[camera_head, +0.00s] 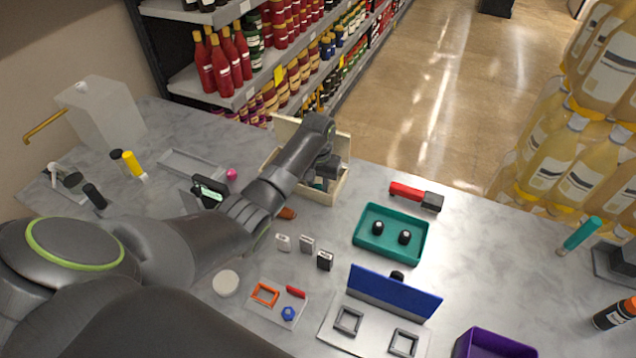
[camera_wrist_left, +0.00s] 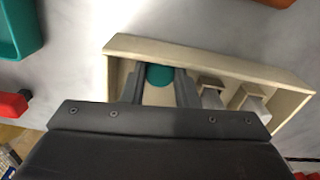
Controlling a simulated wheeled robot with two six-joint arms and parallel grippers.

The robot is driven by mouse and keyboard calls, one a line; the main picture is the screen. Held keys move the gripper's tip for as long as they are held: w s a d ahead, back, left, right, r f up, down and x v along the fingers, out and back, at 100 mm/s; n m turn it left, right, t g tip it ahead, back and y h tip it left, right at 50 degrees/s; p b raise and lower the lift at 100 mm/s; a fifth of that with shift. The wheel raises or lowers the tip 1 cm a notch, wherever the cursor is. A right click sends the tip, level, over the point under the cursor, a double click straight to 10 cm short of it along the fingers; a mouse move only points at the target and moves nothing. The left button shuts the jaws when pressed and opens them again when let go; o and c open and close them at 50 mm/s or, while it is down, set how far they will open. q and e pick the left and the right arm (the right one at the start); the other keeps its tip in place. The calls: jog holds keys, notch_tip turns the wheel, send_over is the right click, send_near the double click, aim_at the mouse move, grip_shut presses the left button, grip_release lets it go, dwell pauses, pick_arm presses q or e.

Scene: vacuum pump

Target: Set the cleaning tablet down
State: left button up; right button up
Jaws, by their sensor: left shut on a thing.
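My left gripper (camera_head: 324,172) reaches over the open cream box (camera_head: 334,196) on the counter. In the left wrist view, the gripper (camera_wrist_left: 160,82) is shut on a small teal round piece (camera_wrist_left: 160,75), apparently the cleaning tablet. The piece is between the fingertips, inside the left part of the cream box (camera_wrist_left: 215,60) as seen there. Whether it touches the box floor cannot be told. In the head view the arm mostly hides it. My right gripper is not in view.
Two pale blocks (camera_wrist_left: 211,92) (camera_wrist_left: 252,98) stand in the box beside the fingers. A teal tray (camera_head: 391,248) with two black knobs and a red-and-black tool (camera_head: 415,196) lie right of it. Small blocks (camera_head: 307,244) stand in front. A blue panel (camera_head: 394,292) stands nearer.

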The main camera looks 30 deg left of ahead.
aim_at(318, 187)
pick_arm(q)
jog(key=shift+f, duration=0.15)
jog(key=o, duration=0.9)
jog(key=shift+o, duration=0.2)
notch_tip(318, 187, up, 12)
jog(key=shift+r+b, duration=0.25)
jog(key=shift+b, duration=0.05)
